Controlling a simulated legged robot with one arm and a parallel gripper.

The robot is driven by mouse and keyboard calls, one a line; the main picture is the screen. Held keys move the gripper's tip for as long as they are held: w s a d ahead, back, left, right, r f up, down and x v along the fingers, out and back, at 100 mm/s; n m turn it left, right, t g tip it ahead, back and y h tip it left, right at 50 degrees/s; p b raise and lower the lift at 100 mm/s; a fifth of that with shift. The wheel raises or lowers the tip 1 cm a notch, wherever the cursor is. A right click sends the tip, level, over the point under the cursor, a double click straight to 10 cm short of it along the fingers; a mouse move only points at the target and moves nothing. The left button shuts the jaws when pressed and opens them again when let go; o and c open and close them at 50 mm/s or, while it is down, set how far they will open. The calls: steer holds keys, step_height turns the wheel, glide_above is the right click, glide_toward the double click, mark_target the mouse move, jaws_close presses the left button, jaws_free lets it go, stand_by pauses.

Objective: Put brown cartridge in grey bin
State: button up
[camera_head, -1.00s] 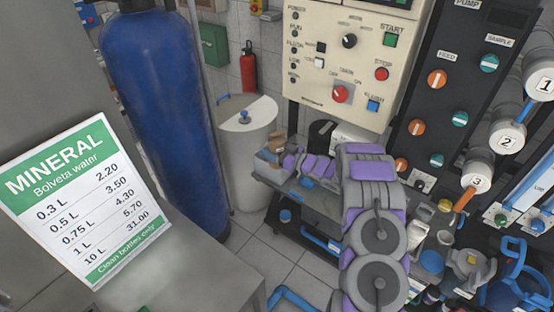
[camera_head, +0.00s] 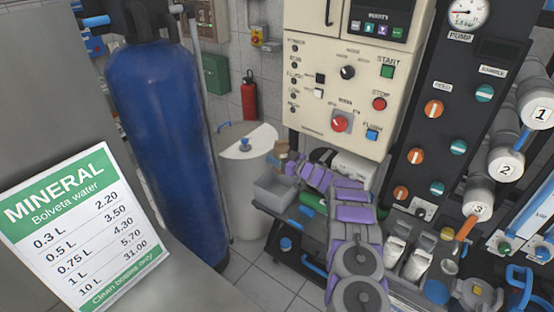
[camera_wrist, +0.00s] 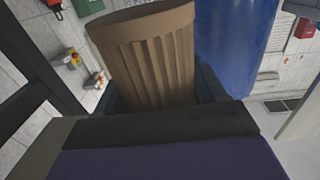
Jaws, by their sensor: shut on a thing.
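The brown cartridge (camera_head: 281,149) shows small in the head view, at the far end of my arm. In the wrist view the brown cartridge (camera_wrist: 150,58) is large, ribbed and slightly tilted, with its lower end hidden by my gripper's body. My gripper (camera_head: 290,166) is shut on it; parts of the dark fingers show at both sides in the wrist view. The grey bin (camera_head: 272,199) is an open box on the low dark bench. The cartridge is above and behind the bin's far edge in the picture, apart from it.
A cream control panel (camera_head: 338,85) stands behind my arm. A white barrel (camera_head: 247,180) and a blue tank (camera_head: 165,130) stand left of the bench. White cartridges (camera_head: 415,262) and a dark valve rack (camera_head: 440,120) are on the right. A price sign (camera_head: 75,225) is at front left.

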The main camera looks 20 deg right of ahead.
steer(key=shift+f+b, duration=1.45)
steer(key=shift+f, duration=1.55)
steer(key=o, duration=1.3)
steer(key=shift+o, duration=0.2)
steer(key=shift+s+d, duration=0.1)
steer(key=p+v, duration=0.4)
steer(key=v, duration=1.3)
steer(key=shift+s, duration=0.1)
